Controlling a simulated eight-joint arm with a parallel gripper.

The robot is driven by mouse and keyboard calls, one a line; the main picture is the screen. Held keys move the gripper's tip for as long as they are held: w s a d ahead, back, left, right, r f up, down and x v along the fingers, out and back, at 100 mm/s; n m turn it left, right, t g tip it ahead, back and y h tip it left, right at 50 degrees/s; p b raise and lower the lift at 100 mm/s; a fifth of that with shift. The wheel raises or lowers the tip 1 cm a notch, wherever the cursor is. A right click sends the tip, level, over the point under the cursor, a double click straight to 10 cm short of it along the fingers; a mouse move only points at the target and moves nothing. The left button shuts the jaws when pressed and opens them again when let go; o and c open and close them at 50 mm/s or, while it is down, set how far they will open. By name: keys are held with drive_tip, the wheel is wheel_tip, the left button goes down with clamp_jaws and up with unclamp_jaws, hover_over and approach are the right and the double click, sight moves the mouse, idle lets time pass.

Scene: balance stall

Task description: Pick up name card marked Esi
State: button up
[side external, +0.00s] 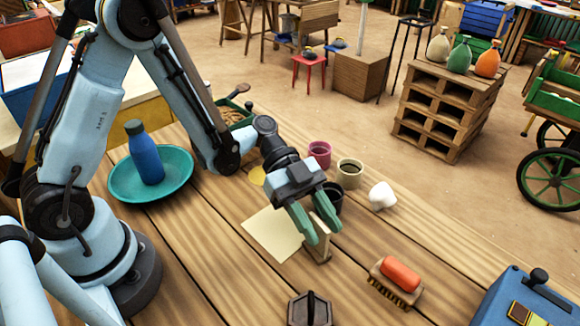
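A small pale upright piece with a wooden foot (322,254) stands on the plank table. It looks like a name card in a stand, but no lettering is readable, so I cannot tell whether it is marked Esi. My gripper (324,236) points down at it, with one green finger on each side. The fingers hide much of its upper part. The fingertips are apart with the piece between them; I cannot tell whether they press on it. Its foot appears to be at table level. A flat cream sheet (266,236) lies just left of it.
Close behind my gripper stand a dark cup, a beige cup (350,174) and a magenta cup (319,154). A white lump (382,196) lies right. A red-topped brush (397,280), dark block (310,309) and blue box (520,300) are nearer. A blue bottle (146,155) stands in a teal dish (120,188).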

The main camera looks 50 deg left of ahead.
drive_tip(key=shift+d, duration=0.1)
clamp_jaws()
idle(0.6)
